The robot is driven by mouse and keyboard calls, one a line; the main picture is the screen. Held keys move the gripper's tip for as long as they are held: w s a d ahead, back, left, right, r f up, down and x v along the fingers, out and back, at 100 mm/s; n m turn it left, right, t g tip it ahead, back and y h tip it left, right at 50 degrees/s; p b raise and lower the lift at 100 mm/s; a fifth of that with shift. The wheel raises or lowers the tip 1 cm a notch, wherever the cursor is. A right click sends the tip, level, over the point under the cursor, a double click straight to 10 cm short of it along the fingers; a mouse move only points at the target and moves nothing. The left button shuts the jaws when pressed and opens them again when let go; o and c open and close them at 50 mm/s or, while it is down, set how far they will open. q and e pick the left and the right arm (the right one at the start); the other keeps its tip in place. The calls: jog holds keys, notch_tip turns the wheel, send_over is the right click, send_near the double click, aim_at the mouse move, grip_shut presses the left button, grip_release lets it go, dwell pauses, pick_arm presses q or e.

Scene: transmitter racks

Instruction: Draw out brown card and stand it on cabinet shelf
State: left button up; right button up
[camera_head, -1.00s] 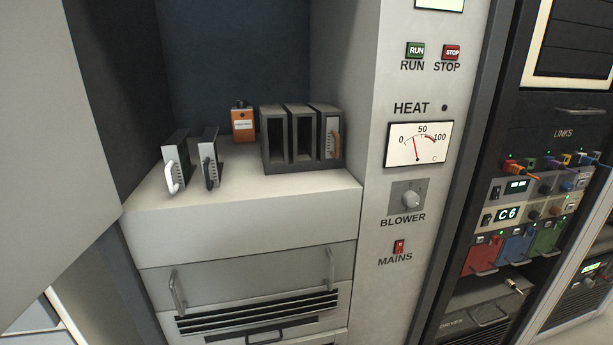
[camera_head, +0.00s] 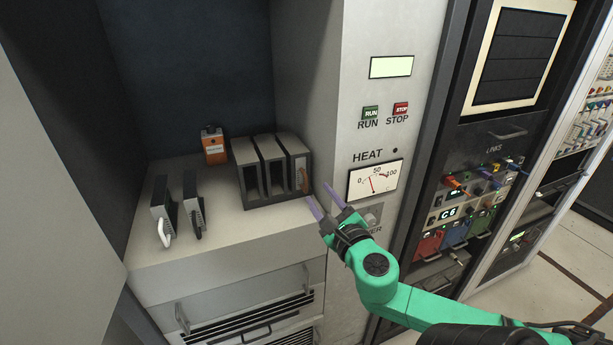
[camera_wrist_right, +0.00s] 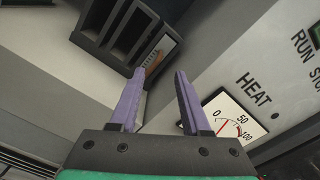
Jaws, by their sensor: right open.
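The brown card (camera_head: 300,172), with a brown handle, sits upright in the right slot of the dark card rack (camera_head: 255,190); the rack's other two slots are empty. The brown handle (camera_wrist_right: 155,62) also shows in the right wrist view, beyond the fingertips. The rack stands on the pale cabinet shelf (camera_head: 225,232). My right gripper (camera_head: 317,191) is open and empty, just right of and in front of the brown card, not touching it. Its two purple fingers (camera_wrist_right: 159,73) are spread in the right wrist view. My left gripper is not in view.
Two cards, one with a white handle (camera_head: 164,232) and one with a black handle (camera_head: 197,228), stand on the shelf's left. An orange box (camera_head: 214,149) stands behind. The control panel with the heat meter (camera_head: 375,181) borders the shelf on the right.

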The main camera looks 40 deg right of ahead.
aim_at(306, 177)
jog(key=x, duration=1)
jog(key=shift+w+d, duration=0.2)
jog(key=shift+a, duration=0.1)
grip_shut()
dwell(0.8)
